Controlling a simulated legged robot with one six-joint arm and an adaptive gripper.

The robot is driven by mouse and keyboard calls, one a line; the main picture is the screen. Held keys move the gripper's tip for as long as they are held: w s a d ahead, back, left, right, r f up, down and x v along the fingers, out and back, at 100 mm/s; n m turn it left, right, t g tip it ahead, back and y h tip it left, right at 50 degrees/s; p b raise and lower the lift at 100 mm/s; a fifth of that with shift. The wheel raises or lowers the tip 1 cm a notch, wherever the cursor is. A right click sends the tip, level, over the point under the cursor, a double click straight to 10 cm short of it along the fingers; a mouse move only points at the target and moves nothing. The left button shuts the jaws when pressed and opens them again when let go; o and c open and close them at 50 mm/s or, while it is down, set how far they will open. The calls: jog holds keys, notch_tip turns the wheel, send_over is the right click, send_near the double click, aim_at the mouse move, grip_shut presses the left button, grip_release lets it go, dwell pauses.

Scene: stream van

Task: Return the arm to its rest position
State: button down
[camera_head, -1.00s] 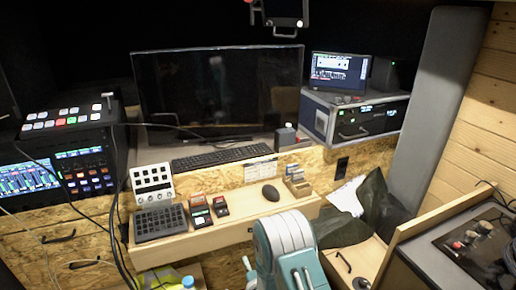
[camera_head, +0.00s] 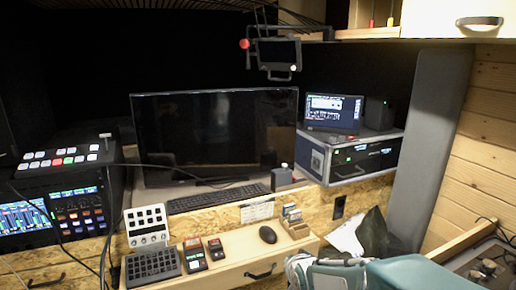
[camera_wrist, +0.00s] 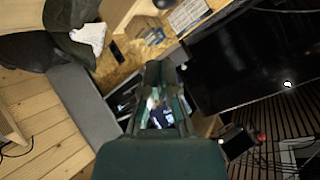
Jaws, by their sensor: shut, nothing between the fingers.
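My arm, teal and grey, shows at the bottom right of the head view, cut off by the lower edge. My gripper (camera_wrist: 161,70) shows in the middle of the wrist view, dark green, with its fingers together and nothing held. The fingers point away from the wrist camera. Behind them are the dark rack unit and its small lit screen, partly hidden by the gripper. I cannot make out the fingertips in the head view.
A wooden desk shelf (camera_head: 225,262) holds a keypad (camera_head: 152,266) and a mouse (camera_head: 267,235). Behind stand a large dark monitor (camera_head: 215,135), a rack unit (camera_head: 365,155) and a switcher (camera_head: 62,160). A bracketed device (camera_head: 277,55) hangs above. A grey panel (camera_head: 428,140) stands at right.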

jog(key=s+d+r+n+g, duration=0.2)
jog(key=s+d+r, duration=0.1)
jog(key=s, duration=1)
jog(key=s+d+r+n+g+h, duration=0.1)
jog(key=s+d+r+n+g, duration=0.2)
jog(key=s, duration=0.9)
jog(key=shift+s+d+r+n+h, duration=0.3)
jog(key=shift+s+d+r, duration=0.05)
jog(key=shift+d+r, duration=0.3)
